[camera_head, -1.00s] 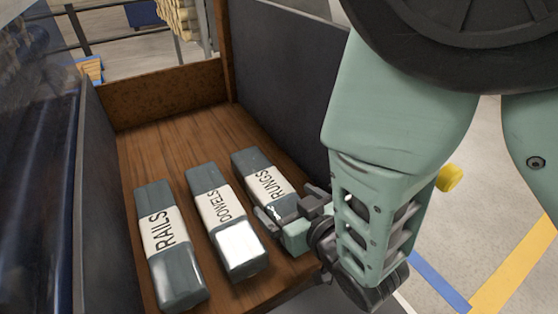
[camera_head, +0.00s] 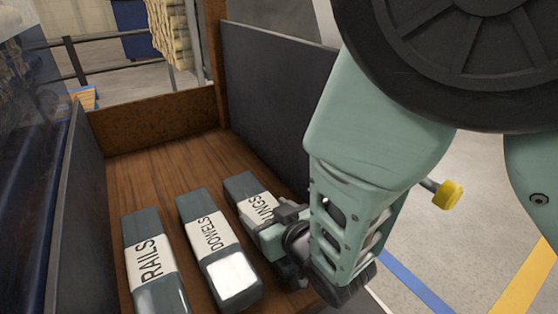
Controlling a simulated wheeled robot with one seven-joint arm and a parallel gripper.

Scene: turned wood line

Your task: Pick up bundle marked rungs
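The bundle marked RUNGS (camera_head: 243,187) is a dark grey wrapped block with a white label band. It lies rightmost of three bundles on the wooden floor of a bin. My gripper (camera_head: 268,228) is at its near half, overlapping the label so that the first letter is covered. The gripper body and wrist hide much of the bundle's near end. The fingertips are not clearly seen, so I cannot tell whether they are closed on it.
The DOWELS bundle (camera_head: 209,234) lies close to the left, and the RAILS bundle (camera_head: 151,262) beyond it. The bin has a dark right wall (camera_head: 277,85), a wooden far wall (camera_head: 150,120) and a dark left wall (camera_head: 83,190). The wooden floor (camera_head: 170,170) behind the bundles is clear.

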